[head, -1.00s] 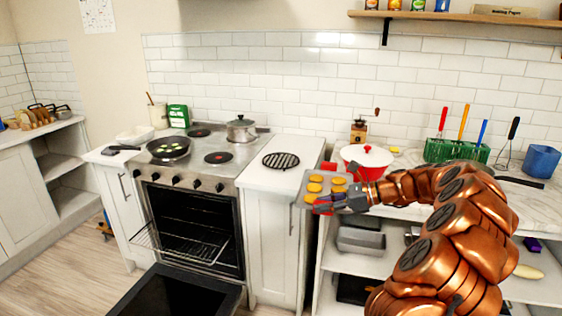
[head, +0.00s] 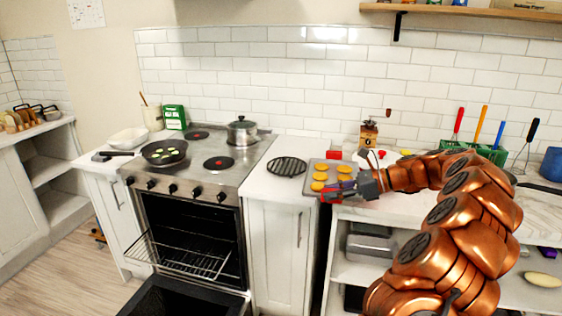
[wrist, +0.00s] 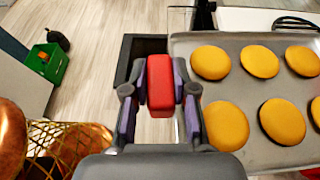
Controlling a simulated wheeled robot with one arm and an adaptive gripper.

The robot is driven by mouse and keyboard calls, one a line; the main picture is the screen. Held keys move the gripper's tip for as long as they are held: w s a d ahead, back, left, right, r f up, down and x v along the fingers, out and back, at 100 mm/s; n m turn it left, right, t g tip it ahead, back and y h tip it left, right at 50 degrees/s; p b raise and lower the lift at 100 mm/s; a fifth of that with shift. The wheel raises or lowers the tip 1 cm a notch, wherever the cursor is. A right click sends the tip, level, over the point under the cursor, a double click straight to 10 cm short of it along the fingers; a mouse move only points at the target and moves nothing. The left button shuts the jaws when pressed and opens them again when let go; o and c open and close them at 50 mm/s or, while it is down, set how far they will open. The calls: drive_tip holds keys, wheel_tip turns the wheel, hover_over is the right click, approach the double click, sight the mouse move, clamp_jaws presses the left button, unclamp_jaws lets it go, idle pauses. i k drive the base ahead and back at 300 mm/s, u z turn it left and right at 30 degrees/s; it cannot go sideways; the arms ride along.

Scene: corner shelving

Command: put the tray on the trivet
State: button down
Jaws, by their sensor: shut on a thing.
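A grey metal tray (head: 332,172) carries several round orange-yellow buns and has red grips at its ends. It also shows in the wrist view (wrist: 240,88), to the right of my fingers. My gripper (head: 343,190) is shut on the near red grip, which shows between the fingers in the wrist view (wrist: 160,86). The tray looks roughly level and held up by the counter's edge, right of the trivet. The trivet (head: 286,166) is a round black slatted rack, lying bare on the white counter between the stove and the tray.
The stove (head: 230,172) has its oven door open below, with a pulled-out rack (head: 185,255). A frying pan (head: 164,152) and a lidded pot (head: 241,131) stand on it. A wooden grinder (head: 369,135) and utensil holder (head: 487,153) stand behind my arm.

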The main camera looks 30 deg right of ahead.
sight(286, 165)
drive_tip(key=i, duration=1.1)
